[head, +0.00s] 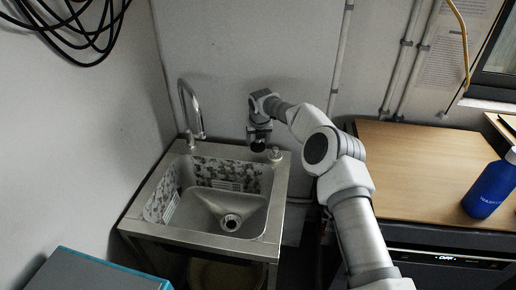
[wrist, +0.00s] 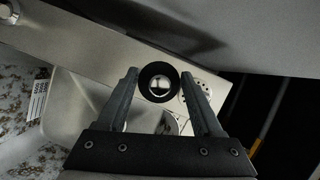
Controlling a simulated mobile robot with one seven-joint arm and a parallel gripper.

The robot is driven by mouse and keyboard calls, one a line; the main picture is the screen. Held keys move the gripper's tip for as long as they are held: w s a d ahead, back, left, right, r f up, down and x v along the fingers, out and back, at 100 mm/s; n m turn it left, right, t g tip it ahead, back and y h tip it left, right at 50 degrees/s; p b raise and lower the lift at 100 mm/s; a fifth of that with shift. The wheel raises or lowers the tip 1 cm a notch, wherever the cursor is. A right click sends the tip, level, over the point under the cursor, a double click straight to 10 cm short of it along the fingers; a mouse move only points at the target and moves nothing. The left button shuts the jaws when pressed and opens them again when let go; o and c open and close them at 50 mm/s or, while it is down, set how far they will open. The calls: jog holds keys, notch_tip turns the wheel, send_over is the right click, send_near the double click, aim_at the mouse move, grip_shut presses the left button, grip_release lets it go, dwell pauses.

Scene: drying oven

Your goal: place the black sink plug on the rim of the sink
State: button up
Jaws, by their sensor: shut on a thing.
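My gripper (head: 259,138) is over the back right part of the sink (head: 202,238). In the wrist view, my gripper (wrist: 160,82) has the black sink plug (wrist: 145,81) between its fingertips and is shut on it. The plug is a round black ring with a shiny metal centre. In the head view, a dark shape under the gripper appears to be the plug (head: 258,147). The metal rim (wrist: 95,38) lies below the fingers. Whether the plug touches the rim or hangs just above it, I cannot tell.
A curved tap (head: 196,110) stands at the sink's back left. A small metal fitting (head: 275,155) sits on the back right rim, close to my gripper. A wall is behind. A wooden worktop (head: 420,165) with a blue bottle (head: 490,190) is at right.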

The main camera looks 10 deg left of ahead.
aim_at(258, 144)
jog(key=shift+f, duration=1.6)
jog(key=shift+f, duration=0.1)
jog(key=o, duration=1.2)
jog(key=shift+o, duration=0.2)
